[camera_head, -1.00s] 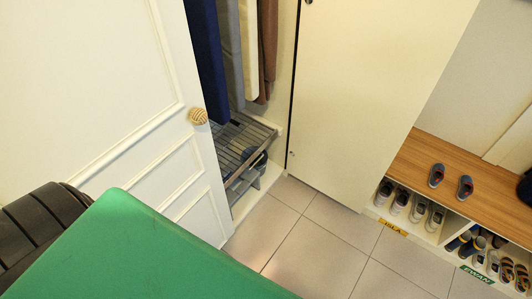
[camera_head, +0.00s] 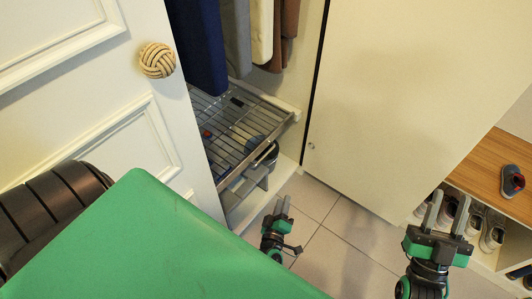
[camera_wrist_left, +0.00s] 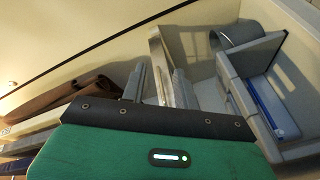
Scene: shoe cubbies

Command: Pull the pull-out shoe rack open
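The pull-out shoe rack (camera_head: 236,128) is a grey wire shelf low inside the open closet, under hanging clothes. Its front rail (camera_head: 243,174) faces the doorway, and dark shoes show at its right end. My left gripper (camera_head: 283,207) is in front of the closet, to the right of and below the front rail in the picture. In the left wrist view its two fingers (camera_wrist_left: 158,85) stand apart, with a pale bar visible between them; I cannot tell whether they touch it. My right gripper (camera_head: 447,210) is open and empty, farther right, before the shoe cubbies.
The white closet door (camera_head: 100,100) with a woven knob (camera_head: 157,60) stands open at left. A cream panel (camera_head: 400,100) closes the right side. Shoe cubbies with a wooden top (camera_head: 485,170) stand at far right. Tiled floor (camera_head: 345,235) is free between my grippers.

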